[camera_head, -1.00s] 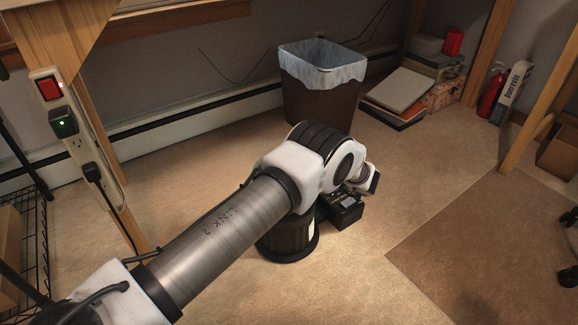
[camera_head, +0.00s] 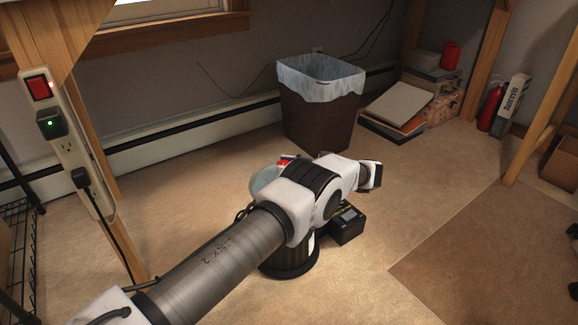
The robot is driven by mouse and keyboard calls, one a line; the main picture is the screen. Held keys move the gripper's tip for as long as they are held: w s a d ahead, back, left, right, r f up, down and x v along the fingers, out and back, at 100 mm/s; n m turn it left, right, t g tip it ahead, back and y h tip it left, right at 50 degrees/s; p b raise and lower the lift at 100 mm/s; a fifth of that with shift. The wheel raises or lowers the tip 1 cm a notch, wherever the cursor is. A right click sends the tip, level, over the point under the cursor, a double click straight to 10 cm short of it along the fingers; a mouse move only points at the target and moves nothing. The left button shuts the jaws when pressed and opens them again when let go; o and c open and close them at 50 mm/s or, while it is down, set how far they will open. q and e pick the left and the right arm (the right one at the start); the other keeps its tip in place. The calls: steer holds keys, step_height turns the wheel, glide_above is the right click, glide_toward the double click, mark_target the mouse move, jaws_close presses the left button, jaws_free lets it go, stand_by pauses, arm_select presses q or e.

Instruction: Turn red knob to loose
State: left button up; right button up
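A small red part (camera_head: 283,162), possibly the red knob, shows just behind my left arm. It is at the top of a pale, see-through round piece (camera_head: 264,181). My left arm crosses in front and hides most of this piece, so the knob's position cannot be read. A black round base (camera_head: 290,266) stands on the floor below the arm. The end of my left arm, with the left gripper (camera_head: 372,175), is to the right of the red part and apart from it in the picture. Its fingers cannot be made out. My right gripper is not in view.
A black box-shaped device (camera_head: 346,224) sits on the floor right of the round base. A lined waste bin (camera_head: 318,118) stands behind. A power strip (camera_head: 68,145) is on the wooden post at left. Stacked books and boxes (camera_head: 400,105) lie at back right.

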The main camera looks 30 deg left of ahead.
arm_select(q)
steer(key=o, duration=0.5)
steer(key=shift+a, duration=0.15)
steer(key=shift+c, duration=0.2)
step_height(320, 180, up, 10)
